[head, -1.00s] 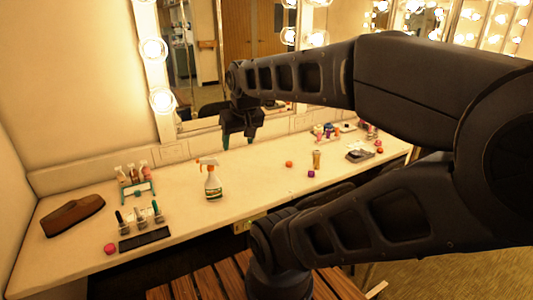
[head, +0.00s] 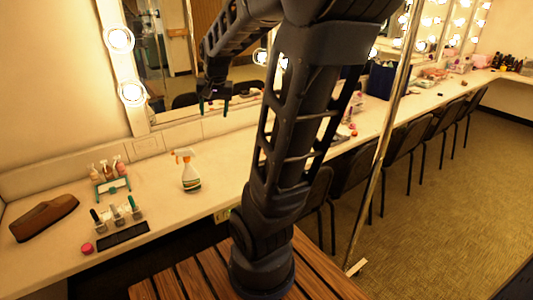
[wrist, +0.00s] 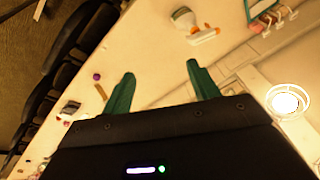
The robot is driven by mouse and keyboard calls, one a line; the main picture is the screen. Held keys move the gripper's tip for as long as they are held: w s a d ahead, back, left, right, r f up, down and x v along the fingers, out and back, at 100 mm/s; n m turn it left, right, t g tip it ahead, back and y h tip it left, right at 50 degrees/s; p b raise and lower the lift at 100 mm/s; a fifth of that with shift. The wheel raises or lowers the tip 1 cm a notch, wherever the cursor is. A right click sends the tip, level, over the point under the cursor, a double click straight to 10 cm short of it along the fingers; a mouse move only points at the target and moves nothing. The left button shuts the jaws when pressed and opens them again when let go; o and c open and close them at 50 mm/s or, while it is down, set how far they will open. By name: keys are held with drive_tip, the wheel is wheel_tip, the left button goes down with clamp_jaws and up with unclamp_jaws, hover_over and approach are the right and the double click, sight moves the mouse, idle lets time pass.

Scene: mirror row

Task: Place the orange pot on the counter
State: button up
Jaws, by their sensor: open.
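My gripper (head: 214,104) is raised above the counter (head: 165,214), in front of the mirror. Its two green fingers are apart with nothing between them in the wrist view (wrist: 161,70). I cannot make out the orange pot clearly now. An orange pot stood on the counter right of the spray bottle in the earlier head view; my arm covers that area now. In the wrist view a finger may hide it. A purple pot (wrist: 97,76) and a small yellowish tube (wrist: 101,92) lie on the counter left of the fingers.
A spray bottle (head: 188,171) stands on the counter. Left of it are a small bottle rack (head: 113,188), a brown case (head: 44,217), a dark palette (head: 123,235) and a pinkish-red pot (head: 87,248). Chairs (head: 402,150) line the counter's front, near a metal pole (head: 380,150).

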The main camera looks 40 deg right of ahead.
drive_tip(key=w+d+f+m+g+h, duration=0.1)
drive_tip(key=w+d+f+m, duration=0.3)
drive_tip(key=w+d+f, duration=0.35)
drive_tip(key=w+d+f+m+g+h, duration=0.1)
drive_tip(key=w+d+f+m, duration=0.35)
drive_tip(key=w+d, duration=0.45)
drive_tip(key=w+d+f+m+h, duration=0.1)
drive_tip(key=w+d+f+m, duration=0.1)
drive_tip(key=d+f, duration=0.5)
drive_tip(key=w+d+f+m+g, duration=0.1)
drive_tip(key=w+d+f+m, duration=0.1)
drive_tip(key=d+f, duration=0.5)
drive_tip(key=w+d+f+m+g+h, duration=0.1)
drive_tip(key=d+f, duration=0.6)
drive_tip(key=f, duration=0.8)
drive_tip(key=shift+w+m+h, duration=0.3)
drive_tip(key=shift+w+m, duration=0.35)
drive_tip(key=shift+w, duration=0.7)
drive_tip(key=shift+c, duration=0.4)
drive_tip(key=c, duration=1.1)
drive_tip(key=shift+o, duration=0.2)
drive_tip(key=shift+r, duration=0.1)
